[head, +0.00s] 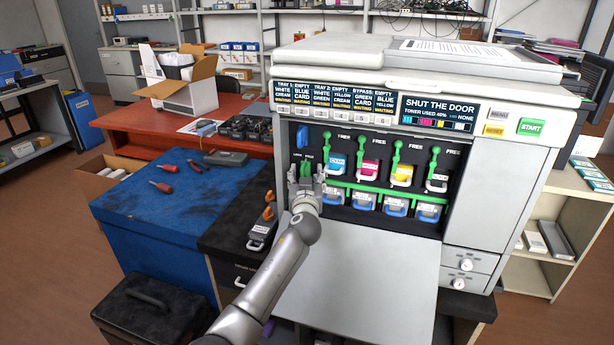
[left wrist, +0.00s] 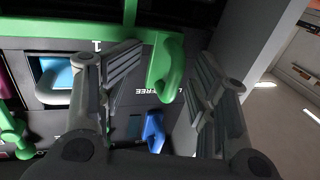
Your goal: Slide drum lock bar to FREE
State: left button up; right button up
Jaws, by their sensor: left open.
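The copier (head: 400,85) stands with its front door down. Inside its bay, a green handle (head: 306,168) that looks like the drum lock bar is at the left end. My left gripper (head: 306,172) is open in front of it, one finger on each side. In the left wrist view, the green handle (left wrist: 168,72) shows between the two spread fingers (left wrist: 160,85), beside the word FREE; I cannot tell whether a finger touches it. It joins a long green bar (left wrist: 60,32). The fingers partly hide the handle in the head view. My right gripper is not in view.
A blue tab (head: 302,137) sits above the handle, and coloured toner cartridges (head: 370,168) with green levers stand to the right. The lowered door (head: 365,270) lies under my left arm. A blue cabinet (head: 165,205) with tools on top stands at left.

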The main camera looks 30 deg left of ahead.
pick_arm(q)
jog(key=shift+b, duration=0.3)
jog(key=shift+s, duration=0.1)
dwell(0.5)
jog(key=shift+p+v, duration=0.35)
jog(key=shift+v, duration=0.75)
jog(key=shift+p+v, duration=0.35)
jog(key=shift+v, duration=1.95)
